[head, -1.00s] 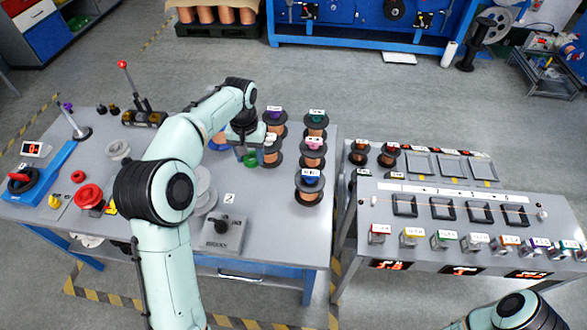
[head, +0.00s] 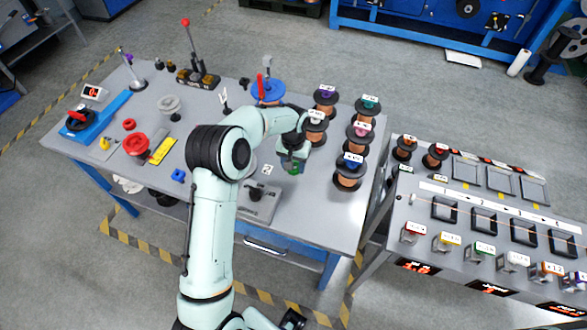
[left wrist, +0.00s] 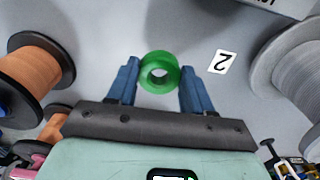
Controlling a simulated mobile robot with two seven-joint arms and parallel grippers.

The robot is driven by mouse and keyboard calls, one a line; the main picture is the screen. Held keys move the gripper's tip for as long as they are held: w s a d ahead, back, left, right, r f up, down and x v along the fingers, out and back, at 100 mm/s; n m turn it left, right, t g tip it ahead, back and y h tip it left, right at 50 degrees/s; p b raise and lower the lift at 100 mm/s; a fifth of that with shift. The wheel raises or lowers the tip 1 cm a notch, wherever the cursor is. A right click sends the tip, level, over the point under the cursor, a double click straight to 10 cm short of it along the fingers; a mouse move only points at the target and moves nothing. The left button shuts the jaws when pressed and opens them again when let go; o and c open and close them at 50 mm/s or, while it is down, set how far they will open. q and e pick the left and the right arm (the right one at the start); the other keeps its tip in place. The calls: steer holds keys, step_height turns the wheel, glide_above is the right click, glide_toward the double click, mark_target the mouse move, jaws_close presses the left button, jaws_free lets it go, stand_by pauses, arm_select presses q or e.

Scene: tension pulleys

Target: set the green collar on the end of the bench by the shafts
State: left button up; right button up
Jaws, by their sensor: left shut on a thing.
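The green collar (head: 293,169) is a small ring with a centre hole. My left gripper (head: 291,164) is shut on it over the right-middle part of the grey bench (head: 318,208). In the left wrist view the collar (left wrist: 160,59) sits between the two blue fingers, its hole facing the camera. I cannot tell its exact height above the bench top. A slim upright metal post (head: 133,78) stands at the bench's far left.
Several copper-wire spools (head: 359,132) stand along the bench's right end. A grey box (head: 259,200) with a black knob is near the front. A red wheel (head: 136,144) and a red-topped lever (head: 188,35) are on the left half. A second table (head: 415,264) stands right.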

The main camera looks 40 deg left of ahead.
arm_select(q)
steer(key=shift+f, duration=1.4)
steer(key=shift+f, duration=0.1)
steer(key=o, duration=1)
step_height(320, 180, up, 12)
steer(key=shift+r+p, duration=0.15)
steer(key=shift+p, duration=0.2)
